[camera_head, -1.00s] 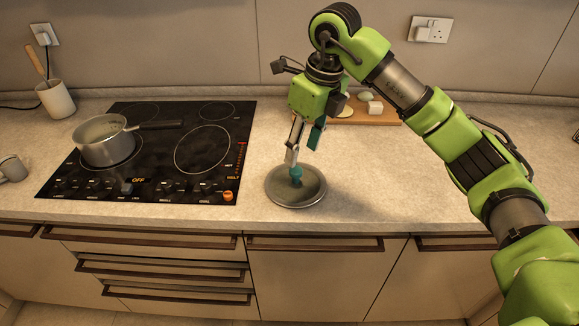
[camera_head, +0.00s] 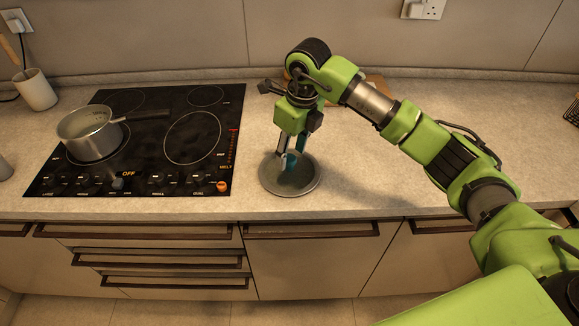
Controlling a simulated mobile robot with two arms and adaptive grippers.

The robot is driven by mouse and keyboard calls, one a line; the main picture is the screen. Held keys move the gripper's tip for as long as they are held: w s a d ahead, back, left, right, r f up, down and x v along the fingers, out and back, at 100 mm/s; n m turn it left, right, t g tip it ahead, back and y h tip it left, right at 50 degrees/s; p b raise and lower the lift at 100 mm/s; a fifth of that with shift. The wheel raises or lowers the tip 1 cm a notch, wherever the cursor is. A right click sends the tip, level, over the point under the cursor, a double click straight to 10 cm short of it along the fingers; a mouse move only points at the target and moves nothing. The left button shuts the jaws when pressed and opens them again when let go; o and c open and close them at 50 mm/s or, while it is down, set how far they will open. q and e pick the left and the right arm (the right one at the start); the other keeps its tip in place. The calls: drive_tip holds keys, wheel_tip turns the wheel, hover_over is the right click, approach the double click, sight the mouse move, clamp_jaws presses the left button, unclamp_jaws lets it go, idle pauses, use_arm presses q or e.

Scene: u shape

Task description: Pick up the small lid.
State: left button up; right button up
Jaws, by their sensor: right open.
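The lid (camera_head: 303,187) is a round grey disc lying flat on the counter, right of the cooktop. My right gripper (camera_head: 287,163) points down over the lid, with its fingertips at or just above the lid's middle. Its jaws are open and nothing shows held in them. The fingers hide part of the lid's centre, so a knob cannot be made out, and I cannot tell whether the fingers touch it. My left gripper is not in view.
A black cooktop (camera_head: 150,185) lies to the left with a metal saucepan (camera_head: 92,143) on it. A utensil pot (camera_head: 36,90) stands at the far left. A wooden board (camera_head: 374,86) is partly hidden behind my arm.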

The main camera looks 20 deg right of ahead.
sight(290, 158)
drive_tip(key=shift+w+a+f+p, duration=0.1)
drive_tip(key=shift+f+p, duration=0.1)
drive_tip(key=shift+f, duration=0.4)
drive_tip(key=shift+w+f+p, duration=0.1)
drive_tip(key=shift+f+p, duration=0.05)
drive_tip(key=shift+f, duration=0.85)
drive_tip(key=shift+w+f, duration=0.1)
drive_tip(key=shift+c, duration=0.4)
clamp_jaws()
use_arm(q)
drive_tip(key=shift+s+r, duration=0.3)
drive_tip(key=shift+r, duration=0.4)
use_arm(e)
drive_tip(key=shift+r+b, duration=0.4)
drive_tip(key=shift+r, duration=0.1)
use_arm(q)
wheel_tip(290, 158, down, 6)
drive_tip(key=b, duration=0.5)
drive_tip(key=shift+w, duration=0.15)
use_arm(e)
drive_tip(key=s+a+r, duration=0.8)
drive_tip(key=a+r, duration=0.3)
drive_tip(key=r, duration=0.1)
drive_tip(key=shift+s+a, duration=0.15)
drive_tip(key=shift+s, duration=0.1)
